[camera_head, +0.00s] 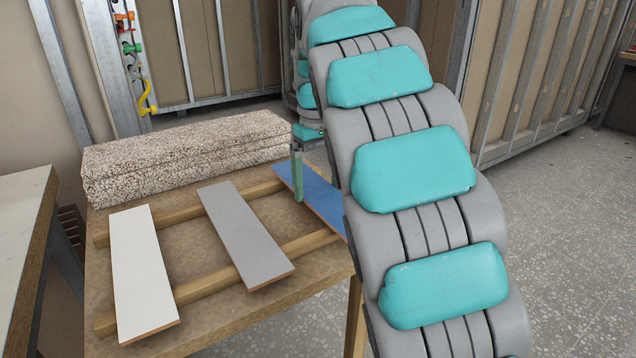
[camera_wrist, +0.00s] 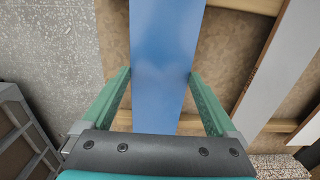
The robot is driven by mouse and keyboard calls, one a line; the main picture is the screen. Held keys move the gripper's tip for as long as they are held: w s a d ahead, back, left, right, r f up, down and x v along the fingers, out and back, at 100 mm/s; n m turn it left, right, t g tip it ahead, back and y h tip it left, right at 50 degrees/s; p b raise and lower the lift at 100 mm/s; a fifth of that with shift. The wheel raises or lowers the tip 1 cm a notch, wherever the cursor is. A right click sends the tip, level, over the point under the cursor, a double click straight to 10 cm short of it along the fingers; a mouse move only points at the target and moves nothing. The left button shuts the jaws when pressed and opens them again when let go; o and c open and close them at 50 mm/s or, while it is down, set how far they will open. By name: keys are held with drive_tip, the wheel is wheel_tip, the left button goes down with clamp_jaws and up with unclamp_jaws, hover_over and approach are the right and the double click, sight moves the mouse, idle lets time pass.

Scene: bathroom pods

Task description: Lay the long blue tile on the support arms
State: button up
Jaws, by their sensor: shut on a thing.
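The long blue tile (camera_head: 318,198) lies across the right part of the wooden battens (camera_head: 191,288) on the table. Its right end is hidden behind my arm. In the wrist view the blue tile (camera_wrist: 162,60) runs lengthwise between the two green fingers of my gripper (camera_wrist: 160,73), which are shut on its long edges. In the head view one finger of my gripper (camera_head: 298,192) shows upright at the tile, and the other is hard to make out. I see no clear gap between tile and battens. I cannot make out the support arms in either view.
A white tile (camera_head: 140,270) and a grey tile (camera_head: 245,232) lie on the battens to the left. A speckled stone block (camera_head: 185,155) lies along the table's (camera_head: 235,318) back. Metal-framed wall panels (camera_head: 545,75) stand behind. Open floor (camera_head: 575,220) lies to the right.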

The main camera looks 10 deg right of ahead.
drive_tip(key=shift+f, duration=0.25)
drive_tip(key=shift+f, duration=0.15)
drive_tip(key=o, duration=1.5)
